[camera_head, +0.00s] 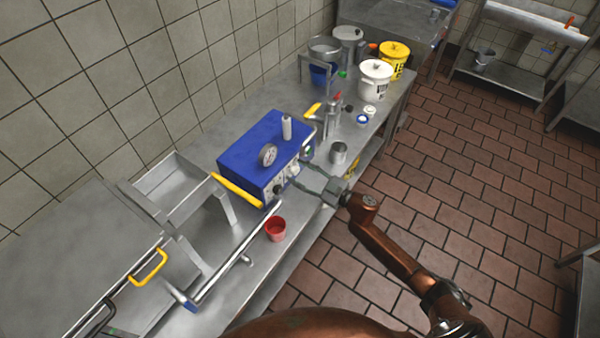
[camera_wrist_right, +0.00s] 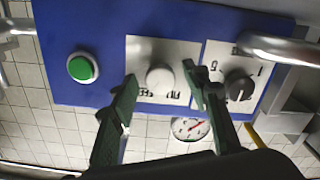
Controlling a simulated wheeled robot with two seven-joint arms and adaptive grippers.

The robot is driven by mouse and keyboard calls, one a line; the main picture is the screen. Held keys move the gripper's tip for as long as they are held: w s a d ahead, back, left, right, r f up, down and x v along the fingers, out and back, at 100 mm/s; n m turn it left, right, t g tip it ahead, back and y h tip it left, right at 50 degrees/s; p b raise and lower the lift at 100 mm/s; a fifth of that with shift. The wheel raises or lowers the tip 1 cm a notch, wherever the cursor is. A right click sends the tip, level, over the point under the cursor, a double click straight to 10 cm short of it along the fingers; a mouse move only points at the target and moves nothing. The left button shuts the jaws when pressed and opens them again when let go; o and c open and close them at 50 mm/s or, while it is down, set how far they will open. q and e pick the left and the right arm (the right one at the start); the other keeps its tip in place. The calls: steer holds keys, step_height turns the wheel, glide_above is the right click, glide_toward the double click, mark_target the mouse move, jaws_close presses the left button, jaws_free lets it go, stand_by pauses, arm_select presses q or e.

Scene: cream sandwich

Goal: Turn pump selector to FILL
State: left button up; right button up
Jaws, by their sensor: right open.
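The blue pump box (camera_head: 255,148) stands on the steel counter, its control panel facing my right arm. In the right wrist view, a pale round knob (camera_wrist_right: 160,78) sits on a white label in the middle of the blue panel (camera_wrist_right: 110,25). The label's lettering appears inverted and is too small to read surely; the knob's setting cannot be told. My right gripper (camera_head: 298,174) is open at the panel front. In the wrist view its two dark green fingers (camera_wrist_right: 161,80) stand on either side of the pale knob, with gaps visible. My left gripper is not in view.
A green button (camera_wrist_right: 82,67) and a dark numbered dial (camera_wrist_right: 238,86) flank the knob. A pressure gauge (camera_head: 268,155) and yellow-handled lever (camera_head: 236,189) are close by. A red cup (camera_head: 275,229) and metal cup (camera_head: 338,153) stand on the counter (camera_head: 300,235).

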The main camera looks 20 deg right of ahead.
steer(key=shift+c, duration=0.5)
steer(key=c, duration=1.1)
steer(key=shift+o, duration=0.2)
